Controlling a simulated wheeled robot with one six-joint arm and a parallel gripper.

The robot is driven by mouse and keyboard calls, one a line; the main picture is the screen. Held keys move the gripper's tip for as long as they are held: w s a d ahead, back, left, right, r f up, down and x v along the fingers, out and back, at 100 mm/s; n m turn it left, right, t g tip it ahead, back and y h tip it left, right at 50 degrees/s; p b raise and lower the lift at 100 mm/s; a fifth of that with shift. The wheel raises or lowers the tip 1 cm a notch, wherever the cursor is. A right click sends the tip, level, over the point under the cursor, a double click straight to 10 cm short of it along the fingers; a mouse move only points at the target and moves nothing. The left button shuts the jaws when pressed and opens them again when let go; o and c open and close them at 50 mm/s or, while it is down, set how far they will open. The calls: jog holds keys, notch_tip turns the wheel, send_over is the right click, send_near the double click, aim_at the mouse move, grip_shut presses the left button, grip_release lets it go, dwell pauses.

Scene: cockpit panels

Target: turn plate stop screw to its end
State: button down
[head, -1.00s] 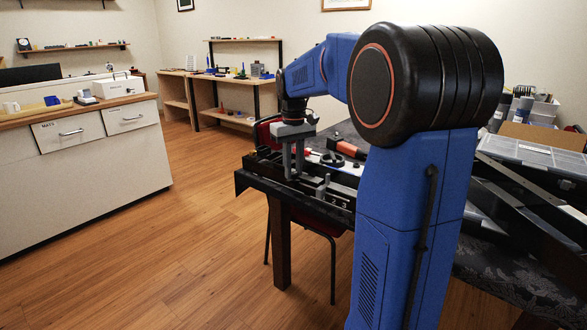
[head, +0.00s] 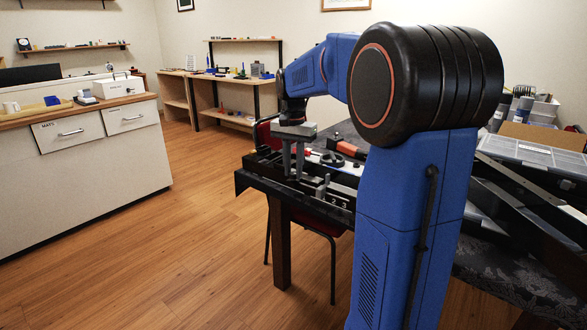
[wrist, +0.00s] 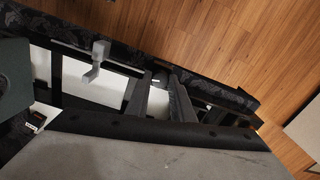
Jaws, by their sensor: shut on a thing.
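My gripper (head: 294,176) points down over the black frame (head: 262,180) at the table's left edge. Its fingers are shut on the plate stop screw, which is mostly hidden between them in the head view. In the wrist view, the two dark fingers of my gripper (wrist: 160,84) reach down into the frame, with only a small bit of the screw visible between the tips. How far the screw is turned cannot be told.
Grey blocks (head: 322,190) stand on the frame just right of my fingers. A grey bracket (wrist: 98,62) shows in the wrist view. A red-orange-ended black tool (head: 346,148) and a black ring-shaped part lie behind. Open wooden floor (head: 190,235) is to the left.

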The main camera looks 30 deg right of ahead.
aim_at(293, 173)
jog(key=m, duration=0.6)
jog(key=shift+r+m, duration=0.1)
jog(key=shift+m, duration=0.2)
dwell(0.4)
jog(key=c, duration=1.5)
grip_release()
jog(key=shift+c, duration=0.2)
notch_tip(293, 173, up, 17)
jog(key=shift+r, duration=0.15)
